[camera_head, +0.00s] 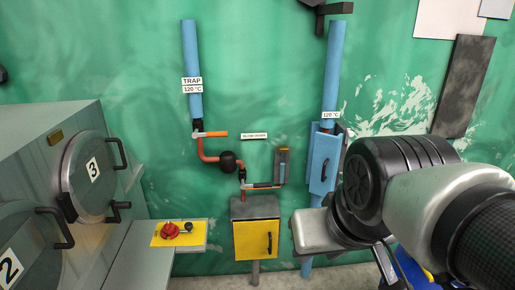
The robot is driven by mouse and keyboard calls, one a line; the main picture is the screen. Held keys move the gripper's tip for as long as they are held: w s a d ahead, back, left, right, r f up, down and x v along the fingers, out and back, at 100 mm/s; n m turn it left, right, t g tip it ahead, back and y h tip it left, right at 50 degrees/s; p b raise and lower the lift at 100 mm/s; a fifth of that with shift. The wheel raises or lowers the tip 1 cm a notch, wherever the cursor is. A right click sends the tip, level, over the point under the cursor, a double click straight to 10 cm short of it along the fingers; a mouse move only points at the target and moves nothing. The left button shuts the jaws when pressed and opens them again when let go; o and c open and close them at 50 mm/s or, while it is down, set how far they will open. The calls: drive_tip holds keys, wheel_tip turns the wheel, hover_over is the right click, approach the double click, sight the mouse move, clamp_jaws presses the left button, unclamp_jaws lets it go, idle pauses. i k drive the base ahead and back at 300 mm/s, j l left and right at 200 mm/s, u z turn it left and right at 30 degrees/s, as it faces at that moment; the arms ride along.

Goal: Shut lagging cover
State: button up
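The lagging cover (324,162) looks like the blue box-shaped panel with a dark upright handle on the right-hand blue pipe (333,65). It appears angled out from the pipe, with a grey and dark part showing behind its right edge. I cannot tell exactly how far open it stands. My arm comes in from the right. My gripper (315,231) seems to be the pale silver end just below the cover, in front of the lower pipe. Its fingers are hidden, so I cannot see whether they are open or whether anything touches the cover.
A yellow-doored cabinet (256,240) stands below the trap pipework (212,156). A yellow panel with a red knob (169,230) is left of it. Grey drums with numbered round doors (92,172) fill the left. A dark board (465,86) hangs at upper right.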

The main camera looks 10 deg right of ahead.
sight(327, 147)
drive_tip(key=i+z, duration=0.25)
drive_tip(key=i, duration=0.3)
drive_tip(key=i+j+z, duration=0.1)
drive_tip(key=i+z, duration=0.2)
drive_tip(key=i, duration=0.25)
drive_tip(key=i+j+z, duration=0.25)
drive_tip(key=i, duration=0.3)
drive_tip(key=j+u, duration=0.1)
drive_tip(key=j, duration=0.2)
